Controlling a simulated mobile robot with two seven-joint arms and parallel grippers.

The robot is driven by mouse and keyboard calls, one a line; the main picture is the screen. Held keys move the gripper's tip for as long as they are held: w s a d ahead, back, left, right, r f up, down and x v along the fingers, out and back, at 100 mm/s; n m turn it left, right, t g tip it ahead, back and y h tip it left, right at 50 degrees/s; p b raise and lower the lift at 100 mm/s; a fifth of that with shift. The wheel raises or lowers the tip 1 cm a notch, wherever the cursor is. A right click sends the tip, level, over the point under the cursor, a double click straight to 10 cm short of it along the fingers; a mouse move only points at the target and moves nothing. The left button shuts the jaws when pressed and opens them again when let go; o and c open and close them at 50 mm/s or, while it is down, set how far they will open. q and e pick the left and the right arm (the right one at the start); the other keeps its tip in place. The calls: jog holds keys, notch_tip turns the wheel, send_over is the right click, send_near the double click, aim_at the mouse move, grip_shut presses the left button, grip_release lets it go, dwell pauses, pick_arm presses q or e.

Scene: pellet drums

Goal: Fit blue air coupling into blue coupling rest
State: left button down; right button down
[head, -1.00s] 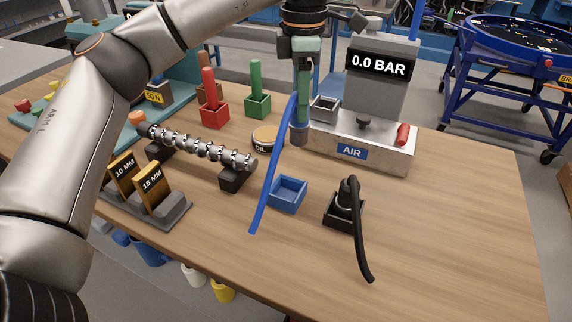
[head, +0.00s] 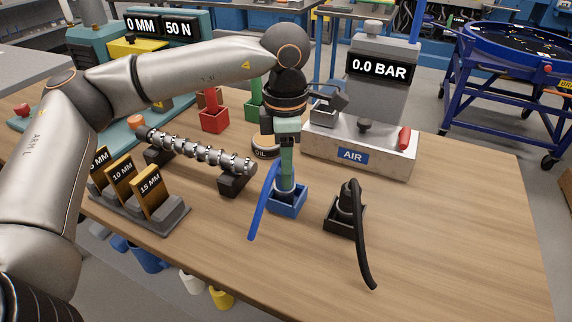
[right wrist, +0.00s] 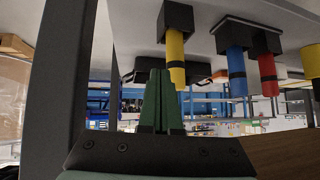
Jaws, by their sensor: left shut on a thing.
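The blue air coupling (head: 285,187), a short upright body with a blue hose (head: 262,205) hanging to its left, is in my left gripper (head: 287,175). The gripper is shut on it, pointing straight down. The coupling's lower end is at the blue coupling rest (head: 288,208), a small open blue box on the table. The lower end is hidden behind the rest's front wall, so I cannot tell whether it touches the bottom. My right gripper (right wrist: 161,100) shows only in the right wrist view, its green fingers together with nothing between them.
A black coupling (head: 346,200) with a black hose stands in a black rest (head: 345,222) to the right. The AIR unit (head: 360,150) and oil tin (head: 265,146) are behind. A camshaft (head: 200,150) and gauge-block stand (head: 165,215) are left. The table's front right is clear.

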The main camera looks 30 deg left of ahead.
pick_arm(q)
jog(key=shift+f, duration=0.1)
jog(key=shift+c, duration=2.2)
grip_release()
notch_tip(320, 180, up, 12)
jog(key=shift+r+p, duration=0.25)
jog(key=shift+p, duration=0.2)
jog(key=shift+s+f, duration=0.1)
